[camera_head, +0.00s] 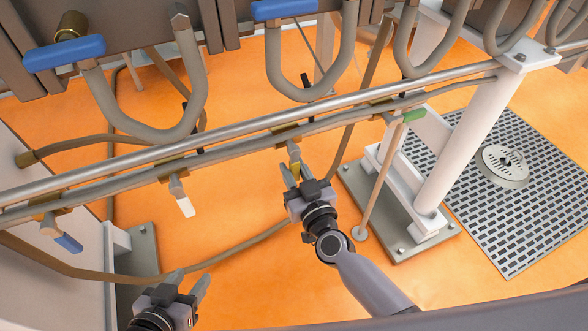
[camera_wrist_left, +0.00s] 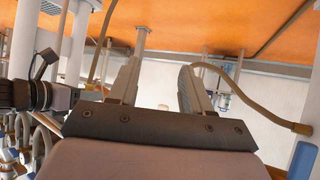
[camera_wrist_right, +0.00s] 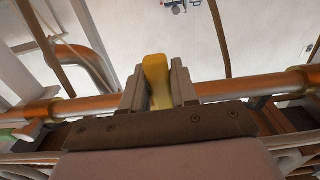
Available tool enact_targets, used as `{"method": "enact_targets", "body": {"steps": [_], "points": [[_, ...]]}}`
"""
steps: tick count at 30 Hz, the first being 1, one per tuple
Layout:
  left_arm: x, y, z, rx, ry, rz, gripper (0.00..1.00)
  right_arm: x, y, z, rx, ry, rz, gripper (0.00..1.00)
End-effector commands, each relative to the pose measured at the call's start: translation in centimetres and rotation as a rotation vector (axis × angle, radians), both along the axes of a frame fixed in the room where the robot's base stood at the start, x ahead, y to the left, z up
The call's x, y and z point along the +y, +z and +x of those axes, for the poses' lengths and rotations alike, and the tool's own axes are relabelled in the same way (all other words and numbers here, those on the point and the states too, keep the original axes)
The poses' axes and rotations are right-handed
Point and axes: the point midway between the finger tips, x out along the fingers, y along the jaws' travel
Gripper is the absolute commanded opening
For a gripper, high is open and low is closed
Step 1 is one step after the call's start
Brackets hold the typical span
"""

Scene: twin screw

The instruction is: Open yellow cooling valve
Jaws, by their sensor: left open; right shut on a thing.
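The yellow valve handle (camera_head: 294,153) hangs from the lower horizontal pipe, near the middle of the head view. My right gripper (camera_head: 296,173) is at it from below. In the right wrist view the yellow handle (camera_wrist_right: 156,80) stands between the two fingers, and my right gripper (camera_wrist_right: 158,88) is shut on it. The fingers hide part of the handle in the head view. My left gripper (camera_head: 188,281) is low at the left of centre in the head view, away from the pipe. In the left wrist view my left gripper (camera_wrist_left: 160,88) is open, with nothing between its fingers.
On the same pipe run are a white handle (camera_head: 186,206), a blue handle (camera_head: 69,243) and a green handle (camera_head: 414,115). Curved hoses (camera_head: 290,92) hang above. A white post (camera_head: 462,145) and a floor grate (camera_head: 540,190) are at the right. Orange floor lies open below the pipe.

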Motion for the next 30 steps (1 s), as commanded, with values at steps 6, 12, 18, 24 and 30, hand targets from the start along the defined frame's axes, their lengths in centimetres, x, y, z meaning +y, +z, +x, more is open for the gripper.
{"method": "enact_targets", "body": {"steps": [6,12,18,24,30], "points": [[0.9,0.4,-0.4,0.019,0.02,0.005,0.49,-0.7,0.4,0.2,-0.032,0.001,-0.104,0.0],[0.9,1.5,-1.2,0.042,0.024,0.003,0.49,-1.6,0.6,0.5,-0.077,0.001,-0.246,0.0],[0.6,3.4,-1.1,0.036,0.026,-0.006,0.49,-2.5,0.9,0.7,-0.122,0.001,-0.384,0.0],[0.5,4.5,-0.9,0.033,0.025,-0.007,0.49,-3.1,1.1,0.9,-0.157,0.0,-0.489,0.0],[0.5,5.1,-0.8,0.031,0.025,-0.007,0.49,-3.3,1.2,1.0,-0.176,0.001,-0.549,0.0]]}}
